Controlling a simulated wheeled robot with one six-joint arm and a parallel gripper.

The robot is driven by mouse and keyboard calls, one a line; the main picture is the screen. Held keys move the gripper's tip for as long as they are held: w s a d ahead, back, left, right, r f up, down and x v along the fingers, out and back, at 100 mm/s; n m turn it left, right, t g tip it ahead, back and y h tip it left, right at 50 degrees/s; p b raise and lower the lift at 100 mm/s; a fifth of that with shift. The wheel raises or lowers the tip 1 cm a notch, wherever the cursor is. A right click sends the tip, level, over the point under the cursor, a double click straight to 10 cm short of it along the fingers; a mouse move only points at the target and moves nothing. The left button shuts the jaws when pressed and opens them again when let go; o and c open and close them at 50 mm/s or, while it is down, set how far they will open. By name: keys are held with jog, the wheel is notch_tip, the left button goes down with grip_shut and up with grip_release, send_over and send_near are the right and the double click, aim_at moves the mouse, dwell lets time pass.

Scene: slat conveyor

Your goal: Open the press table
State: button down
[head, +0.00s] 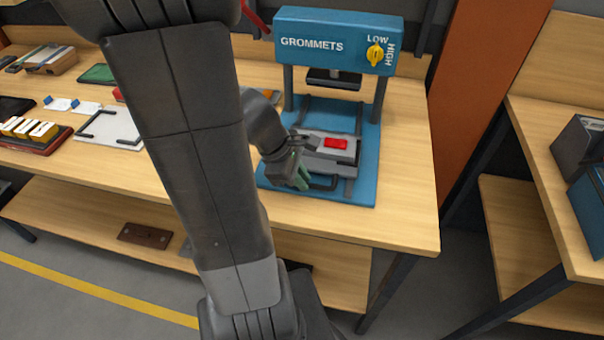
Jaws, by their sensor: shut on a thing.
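The blue grommet press (337,42) stands on the wooden bench, with a yellow LOW/HIGH knob (375,54) on its head. Its grey press table (322,157) sits on the blue base below the ram and carries a red piece (336,143). A dark handle (323,184) shows at the table's front edge. My gripper (301,180) is at the front left of the press table, with its greenish fingers low beside the handle. It is shut on the handle, though the fingers partly hide the grip.
A white board with a black frame (113,130), a tray of yellow-and-white blocks (30,132) and a green mat (98,74) lie to the left. An orange-brown post (490,85) rises at right. The bench right of the press is clear.

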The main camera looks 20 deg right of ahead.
jog(key=c, duration=1.5)
grip_release()
jog(key=shift+o, duration=0.2)
jog(key=shift+r, duration=0.15)
jog(key=s+p+v, duration=0.1)
jog(key=p+v, duration=0.1)
jog(key=v, duration=1.1)
jog(key=shift+w+a+r, duration=0.15)
jog(key=shift+w+r, duration=0.15)
jog(key=shift+w, duration=0.2)
jog(key=shift+f, duration=0.1)
jog(key=b+x, duration=0.2)
jog(key=x, duration=1.1)
jog(key=shift+f, duration=0.35)
jog(key=shift+w+d, duration=0.1)
jog(key=shift+d, duration=0.1)
jog(key=shift+r, duration=0.1)
